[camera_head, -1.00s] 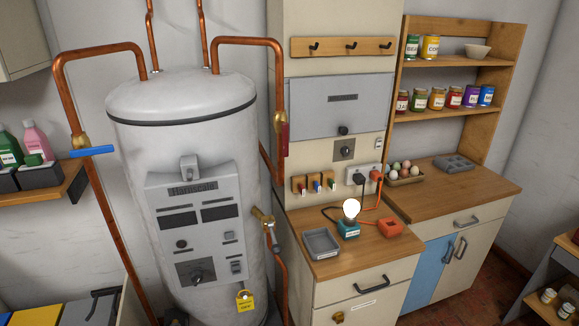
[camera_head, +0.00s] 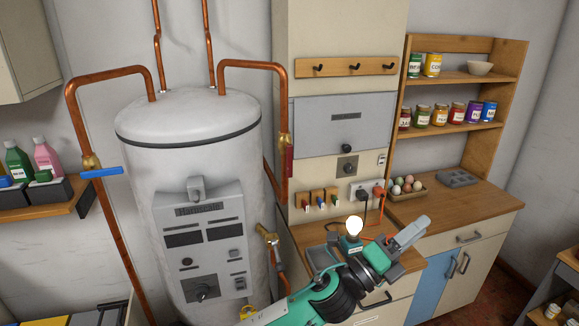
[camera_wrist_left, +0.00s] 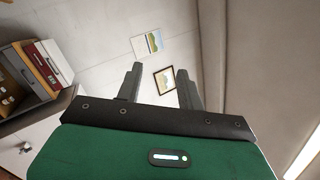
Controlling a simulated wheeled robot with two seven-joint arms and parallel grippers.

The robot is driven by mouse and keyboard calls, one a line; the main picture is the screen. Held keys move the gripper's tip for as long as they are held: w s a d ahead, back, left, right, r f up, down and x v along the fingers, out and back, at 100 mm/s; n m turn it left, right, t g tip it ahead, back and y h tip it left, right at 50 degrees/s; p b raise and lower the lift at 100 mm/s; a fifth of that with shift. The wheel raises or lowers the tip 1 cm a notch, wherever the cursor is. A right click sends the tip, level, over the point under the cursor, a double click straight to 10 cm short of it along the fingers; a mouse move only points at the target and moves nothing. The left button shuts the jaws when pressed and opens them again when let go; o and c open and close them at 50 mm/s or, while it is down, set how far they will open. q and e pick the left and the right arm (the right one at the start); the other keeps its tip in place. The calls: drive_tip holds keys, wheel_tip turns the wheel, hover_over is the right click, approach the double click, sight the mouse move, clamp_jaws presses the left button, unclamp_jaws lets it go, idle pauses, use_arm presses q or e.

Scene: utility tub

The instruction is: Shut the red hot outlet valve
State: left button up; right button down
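The red valve handle (camera_head: 290,162) hangs down beside the copper pipe on the right of the boiler, below its brass valve body (camera_head: 285,139). It lies along the pipe and looks narrow, partly hidden by it. My left gripper (camera_head: 412,243) is in front of the counter, right of and below the red handle and well apart from it. Its fingers point up and to the right, away from the valve. In the left wrist view the gripper (camera_wrist_left: 159,72) is open with nothing between its fingers. My right gripper is not in view.
The grey boiler (camera_head: 190,140) stands left of the valve. A blue handle (camera_head: 102,172) crosses the left pipe. A lit bulb (camera_head: 354,226) stands on the counter behind my left arm. Framed pictures (camera_wrist_left: 164,79) hang on a wall in the wrist view.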

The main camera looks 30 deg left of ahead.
use_arm(q)
drive_tip(key=d+r+m+g+h, duration=0.45)
drive_tip(key=m+g+h, duration=0.25)
drive_tip(key=m, duration=0.4)
drive_tip(key=m+g+y, duration=0.9)
drive_tip(key=m+y, duration=1.3)
drive_tip(key=y, duration=0.2)
approach(290, 156)
drive_tip(key=shift+g, duration=0.3)
drive_tip(key=p+x, duration=0.2)
drive_tip(key=x, duration=0.3)
drive_tip(key=p+x, duration=0.2)
drive_tip(key=x, duration=0.3)
drive_tip(key=shift+w+f, duration=0.2)
drive_tip(key=shift+w, duration=0.1)
drive_tip(key=shift+w+a+f, duration=0.1)
drive_tip(key=shift+a+f, duration=0.1)
drive_tip(key=shift+f, duration=0.35)
